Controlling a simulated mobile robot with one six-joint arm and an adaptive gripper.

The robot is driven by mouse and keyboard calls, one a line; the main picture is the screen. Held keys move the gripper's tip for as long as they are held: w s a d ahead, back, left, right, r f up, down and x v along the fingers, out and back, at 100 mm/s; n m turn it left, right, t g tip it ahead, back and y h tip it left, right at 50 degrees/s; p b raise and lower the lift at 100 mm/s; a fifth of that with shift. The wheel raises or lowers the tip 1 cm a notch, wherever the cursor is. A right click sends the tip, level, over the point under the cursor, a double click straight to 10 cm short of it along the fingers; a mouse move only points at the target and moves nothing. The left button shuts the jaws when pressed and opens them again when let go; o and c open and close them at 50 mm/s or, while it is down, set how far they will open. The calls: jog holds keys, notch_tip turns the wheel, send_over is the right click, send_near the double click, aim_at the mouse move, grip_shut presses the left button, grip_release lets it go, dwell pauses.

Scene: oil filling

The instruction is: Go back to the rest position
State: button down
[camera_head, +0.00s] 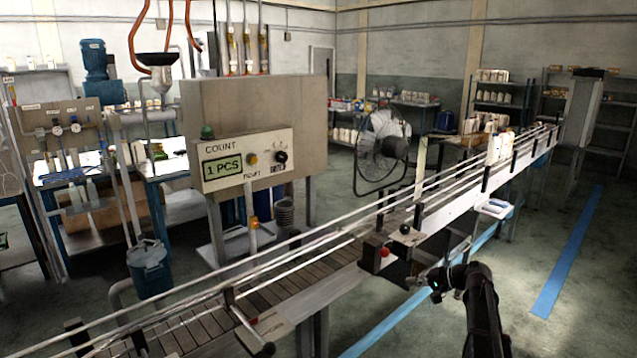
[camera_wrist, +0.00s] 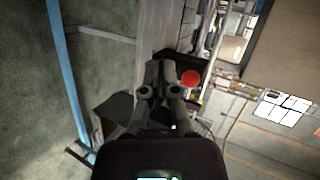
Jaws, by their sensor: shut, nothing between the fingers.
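My gripper (camera_head: 436,282) shows small and dark in the head view, in front of the conveyor's near side, right of a control box with a red button (camera_head: 385,253). In the wrist view my gripper (camera_wrist: 161,68) has its two dark fingers close together, shut with nothing held. The red button (camera_wrist: 190,77) shows just right of the fingers there. The gap between fingers and button is hard to judge. No marker of a rest position is visible.
The conveyor (camera_head: 305,277) runs diagonally from lower left to upper right. The count panel (camera_head: 247,160) reads 1 PCS behind it. A fan (camera_head: 381,145) stands beyond. A white scale-like device (camera_head: 494,208) sits at the conveyor's side. Open floor with a blue stripe (camera_head: 568,258) lies at right.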

jog(key=s+a+f+n+g+h+p, duration=0.1)
jog(key=s+a+f+n+g+h, duration=0.35)
jog(key=s+a, duration=0.7)
jog(key=s+f+n+g+h+p, duration=0.1)
jog(key=s+h, duration=0.5)
jog(key=s, duration=0.8)
jog(key=shift+f+g+p, duration=0.4)
jog(key=shift+f+g, duration=0.15)
jog(key=shift+f, duration=0.35)
jog(key=shift+h, duration=0.25)
